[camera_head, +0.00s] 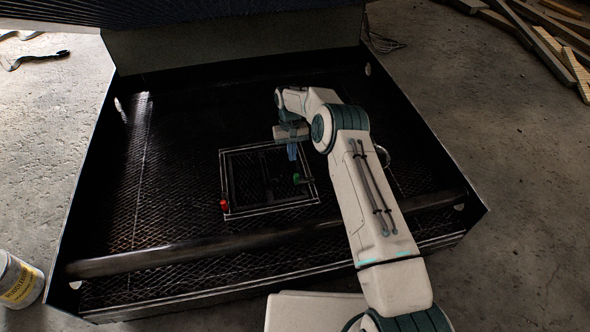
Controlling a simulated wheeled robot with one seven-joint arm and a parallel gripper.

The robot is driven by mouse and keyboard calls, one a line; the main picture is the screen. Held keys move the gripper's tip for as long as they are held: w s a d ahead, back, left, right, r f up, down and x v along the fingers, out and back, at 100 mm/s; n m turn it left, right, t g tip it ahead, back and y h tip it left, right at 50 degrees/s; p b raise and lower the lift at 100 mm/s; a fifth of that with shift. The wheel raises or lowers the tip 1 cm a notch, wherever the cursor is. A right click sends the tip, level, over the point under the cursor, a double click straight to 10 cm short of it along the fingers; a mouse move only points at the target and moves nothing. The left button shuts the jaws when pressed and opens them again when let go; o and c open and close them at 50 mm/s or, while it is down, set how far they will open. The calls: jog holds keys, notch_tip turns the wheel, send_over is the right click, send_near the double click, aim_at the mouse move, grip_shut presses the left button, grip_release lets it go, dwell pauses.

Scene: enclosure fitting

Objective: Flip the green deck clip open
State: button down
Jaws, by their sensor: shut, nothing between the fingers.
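The green deck clip (297,178) is a small piece on the right part of a pale-outlined square frame on the dark mesh deck (180,190). Its exact position, open or closed, is too small to tell. My gripper (292,154) points down just above and slightly left of the clip. Its fingers are shut and empty. I cannot tell whether the fingertips touch the clip.
A red piece (224,204) sits at the frame's lower left corner. A dark bar (200,255) crosses the front of the enclosure, and low walls surround the deck. A white can (18,280) stands outside at left. Wooden planks (545,40) lie at the top right.

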jog(key=x, duration=0.2)
jog(key=shift+s+f+b, duration=0.1)
jog(key=shift+f+b, duration=0.2)
jog(key=shift+s+d+r, duration=0.2)
jog(key=shift+s, duration=0.4)
jog(key=shift+s+d+b, duration=0.15)
jog(key=shift+s, duration=0.5)
jog(key=shift+s+d+b, duration=0.15)
jog(key=shift+s+d, duration=0.05)
jog(key=shift+s, duration=0.45)
jog(key=shift+d, duration=0.1)
jog(key=shift+s+n, duration=0.2)
jog(key=shift+n, duration=0.2)
